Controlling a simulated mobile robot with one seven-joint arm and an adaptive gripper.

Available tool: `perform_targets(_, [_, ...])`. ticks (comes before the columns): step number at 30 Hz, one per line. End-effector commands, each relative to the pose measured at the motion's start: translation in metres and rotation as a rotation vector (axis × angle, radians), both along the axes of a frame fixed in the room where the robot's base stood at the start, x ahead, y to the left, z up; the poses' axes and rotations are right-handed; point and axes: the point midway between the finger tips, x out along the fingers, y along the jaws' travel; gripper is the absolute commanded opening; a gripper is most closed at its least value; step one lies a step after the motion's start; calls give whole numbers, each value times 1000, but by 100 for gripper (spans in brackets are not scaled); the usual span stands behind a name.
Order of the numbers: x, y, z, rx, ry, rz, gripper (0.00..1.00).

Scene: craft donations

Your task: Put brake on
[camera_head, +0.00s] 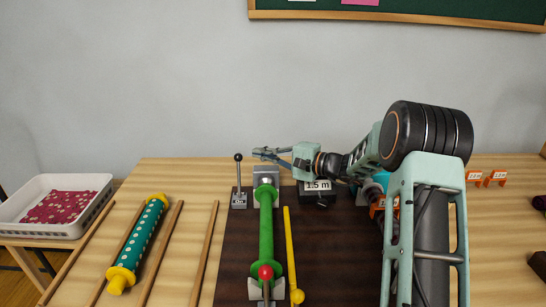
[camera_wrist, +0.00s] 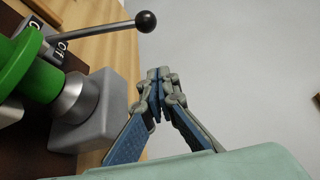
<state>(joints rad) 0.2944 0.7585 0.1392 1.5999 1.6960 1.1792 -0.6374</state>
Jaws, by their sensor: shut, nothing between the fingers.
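The brake lever (camera_head: 238,176) is a thin metal rod with a black ball knob on a small grey base with a label. It stands about upright in the head view, left of the grey block at the far end of the green spindle. In the wrist view the lever (camera_wrist: 108,29) runs toward the upper middle, its knob near the top. My gripper (camera_head: 257,153) is shut and empty, level with the knob and a little to its right in the head view. In the wrist view my gripper (camera_wrist: 158,74) is apart from the knob.
The green spindle (camera_head: 266,220) with a red knob lies on a dark mat (camera_head: 340,260), with a yellow rod (camera_head: 290,250) beside it. A teal roll (camera_head: 140,240) lies between wooden strips at left, near a white tray (camera_head: 50,232).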

Motion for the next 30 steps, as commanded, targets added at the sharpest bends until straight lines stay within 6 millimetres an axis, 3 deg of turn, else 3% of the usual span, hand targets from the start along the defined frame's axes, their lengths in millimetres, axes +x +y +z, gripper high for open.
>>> perform_targets(5, [18,33,-4,0,0,2,0])
perform_targets(15, [-17,37,4,0,1,-1,0])
perform_targets(30, [-21,37,4,1,-1,-1,0])
